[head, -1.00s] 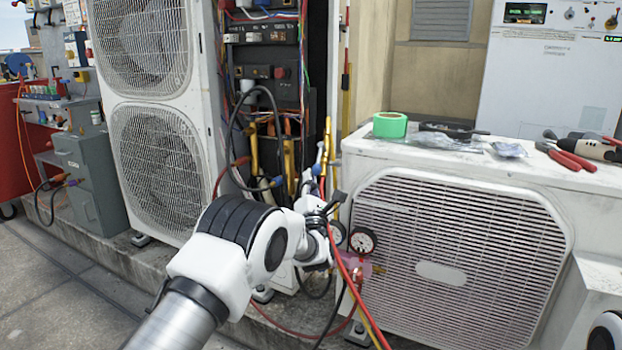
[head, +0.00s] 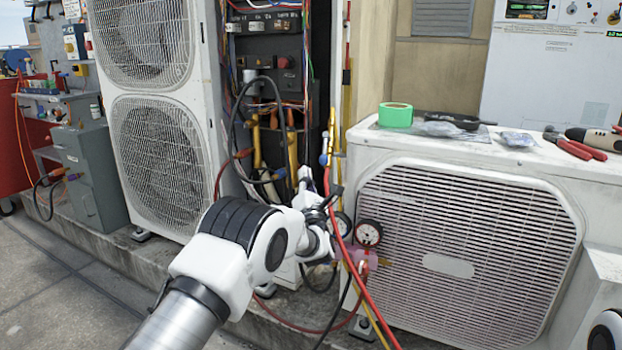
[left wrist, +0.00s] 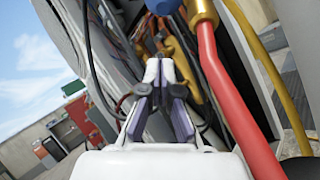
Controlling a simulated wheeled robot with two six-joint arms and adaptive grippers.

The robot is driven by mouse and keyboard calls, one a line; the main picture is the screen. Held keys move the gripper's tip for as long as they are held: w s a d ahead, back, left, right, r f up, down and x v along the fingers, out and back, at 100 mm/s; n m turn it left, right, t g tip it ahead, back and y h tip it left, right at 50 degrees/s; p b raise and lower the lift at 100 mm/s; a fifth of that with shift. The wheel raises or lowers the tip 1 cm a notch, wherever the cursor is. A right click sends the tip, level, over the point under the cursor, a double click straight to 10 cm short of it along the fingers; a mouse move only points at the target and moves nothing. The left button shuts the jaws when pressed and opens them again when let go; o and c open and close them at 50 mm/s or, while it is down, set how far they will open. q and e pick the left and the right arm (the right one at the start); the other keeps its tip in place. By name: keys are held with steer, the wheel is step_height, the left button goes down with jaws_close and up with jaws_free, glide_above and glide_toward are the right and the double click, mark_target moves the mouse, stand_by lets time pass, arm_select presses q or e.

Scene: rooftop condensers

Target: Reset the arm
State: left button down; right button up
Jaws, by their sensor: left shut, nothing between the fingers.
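My left arm comes in from the lower left in the head view. Its gripper (head: 333,192) is small there, in front of the open wiring cabinet and close to the hoses. In the left wrist view the fingers (left wrist: 162,68) meet at their tips with nothing between them. A thick red hose (left wrist: 222,90) with a brass end passes just right of the fingers. The same red hose (head: 345,250) runs down past the gripper in the head view, by two pressure gauges (head: 369,233). I cannot tell whether arm and hose touch. My right gripper is out of view.
A tall condenser (head: 155,150) stands left of the open cabinet (head: 270,75). A low condenser (head: 465,260) stands right, with green tape (head: 395,115) and red-handled pliers (head: 575,149) on top. The grey floor (head: 60,290) at the lower left is clear.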

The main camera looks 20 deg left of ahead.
arm_select(q)
steer(key=p+v, duration=0.3)
steer(key=v, duration=0.6)
steer(key=s+a+f+m+g+h, duration=0.25)
steer(key=s+f, duration=0.25)
steer(key=f, duration=0.4)
steer(key=s+a+f+m+g+h, duration=0.15)
steer(key=s+f+m, duration=0.3)
steer(key=f, duration=0.45)
steer(key=s+a+f+m+g+h, duration=0.1)
steer(key=s+a+f+m+g, duration=0.15)
steer(key=s+f, duration=0.5)
steer(key=s+d+f+m+g+h, duration=0.2)
steer(key=s+f+m+g, duration=0.25)
steer(key=s, duration=0.45)
steer(key=s+d+f+m+g+h, duration=0.1)
steer(key=s+f+m+g, duration=0.2)
steer(key=s+m, duration=0.5)
steer(key=s+d+f+m+g+h, duration=0.2)
steer(key=s+f+m+g, duration=0.15)
steer(key=s, duration=0.75)
steer(key=s+m+g, duration=0.3)
steer(key=s+m, duration=0.3)
steer(key=m, duration=0.1)
step_height(320, 180, up, 38)
steer(key=p, duration=3.8)
steer(key=shift+d+m+h+p, duration=0.3)
steer(key=shift+d+m+p, duration=0.1)
steer(key=shift+d+m, duration=0.1)
